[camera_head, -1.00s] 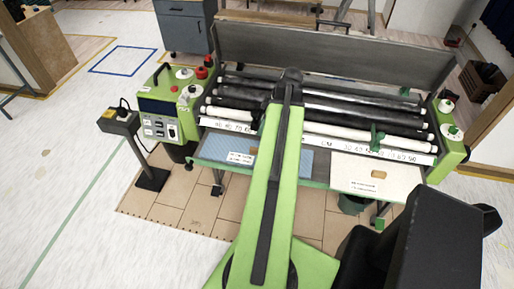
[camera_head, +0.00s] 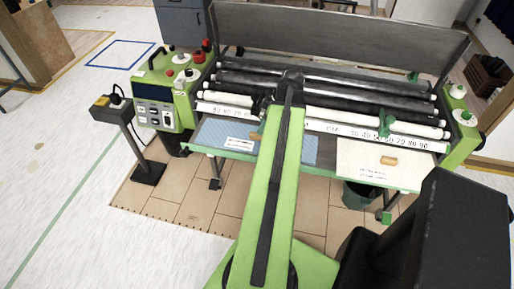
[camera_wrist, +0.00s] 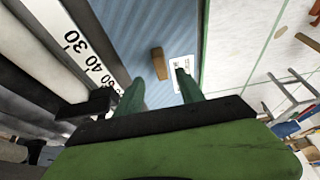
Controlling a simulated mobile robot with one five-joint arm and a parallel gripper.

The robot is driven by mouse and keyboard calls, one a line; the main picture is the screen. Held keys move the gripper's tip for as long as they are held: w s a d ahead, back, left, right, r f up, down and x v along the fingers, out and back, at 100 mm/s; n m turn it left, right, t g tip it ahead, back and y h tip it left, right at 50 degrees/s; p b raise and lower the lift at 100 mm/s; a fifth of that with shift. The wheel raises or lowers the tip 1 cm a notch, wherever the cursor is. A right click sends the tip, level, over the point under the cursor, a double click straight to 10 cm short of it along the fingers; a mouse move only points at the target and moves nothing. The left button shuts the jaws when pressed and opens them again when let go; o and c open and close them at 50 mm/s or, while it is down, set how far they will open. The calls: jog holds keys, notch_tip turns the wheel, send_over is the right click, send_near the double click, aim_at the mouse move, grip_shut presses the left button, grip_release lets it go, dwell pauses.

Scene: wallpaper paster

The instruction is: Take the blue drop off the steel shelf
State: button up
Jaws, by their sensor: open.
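The blue drop (camera_head: 215,133) is a pale blue striped sheet lying flat on the left part of the steel shelf (camera_head: 328,153), at the front of the pasting machine. A small tan block (camera_wrist: 158,63) and a white label (camera_wrist: 181,74) lie on the blue sheet; my arm covers its middle in the head view. In the wrist view my gripper (camera_wrist: 160,90) is open and empty, its two green fingers spread over the blue sheet, with the tan block ahead between them. The gap to the sheet is hard to judge. My arm hides the fingers in the head view.
A cream sheet (camera_head: 350,160) with its own tan block (camera_head: 388,160) lies on the right of the shelf. Rollers and a ruler strip (camera_head: 400,145) run behind. A green control box (camera_head: 165,100) and a post stand (camera_head: 147,172) are at the left.

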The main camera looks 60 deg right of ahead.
aim_at(257, 137)
jog(key=shift+f, duration=0.1)
jog(key=b+x, duration=0.5)
jog(key=shift+s+a+f, duration=0.1)
jog(key=shift+f, duration=0.15)
jog(key=shift+r, duration=0.2)
jog(key=shift+c, duration=0.3)
grip_shut()
